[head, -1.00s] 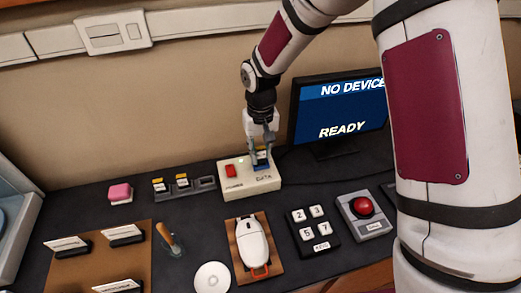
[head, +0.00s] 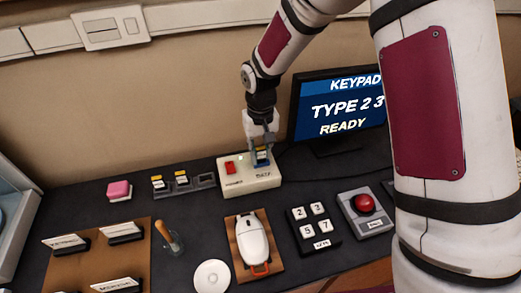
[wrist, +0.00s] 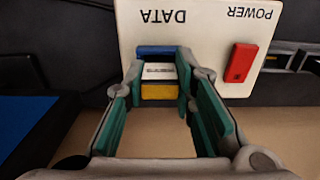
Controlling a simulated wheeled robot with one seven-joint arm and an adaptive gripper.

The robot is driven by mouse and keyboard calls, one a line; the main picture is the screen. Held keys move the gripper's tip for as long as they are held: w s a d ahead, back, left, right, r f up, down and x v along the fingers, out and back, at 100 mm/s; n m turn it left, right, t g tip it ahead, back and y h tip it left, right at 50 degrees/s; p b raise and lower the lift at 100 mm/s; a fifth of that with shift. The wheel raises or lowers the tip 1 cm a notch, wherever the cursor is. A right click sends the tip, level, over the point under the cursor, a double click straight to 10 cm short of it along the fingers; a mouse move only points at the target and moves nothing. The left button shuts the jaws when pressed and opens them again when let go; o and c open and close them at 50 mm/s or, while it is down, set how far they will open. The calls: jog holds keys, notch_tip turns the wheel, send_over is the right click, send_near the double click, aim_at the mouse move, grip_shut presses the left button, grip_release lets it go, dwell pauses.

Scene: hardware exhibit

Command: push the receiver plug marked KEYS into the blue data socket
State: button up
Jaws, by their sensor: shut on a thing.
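The receiver plug (wrist: 160,72), white with a yellow band and a small label too blurred to read, stands in the blue data socket (wrist: 157,51) of the cream box (head: 236,184). My gripper (wrist: 160,75) is shut on the plug, one finger on each side. In the head view my gripper (head: 262,156) points down over the right part of the box. The monitor (head: 338,108) reads "KEYPAD", "TYPE 2 3" and "READY", its right side hidden by my arm.
A red power switch (wrist: 241,62) is beside the socket. A holder (head: 184,185) with two more yellow-banded plugs lies left of the box. A keypad (head: 314,229), a mouse (head: 253,238) and a red button (head: 363,203) stand in front.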

jog(key=o, duration=1.4)
jog(key=shift+r+p, duration=1.5)
jog(key=shift+r, duration=1.95)
jog(key=shift+s, duration=0.1)
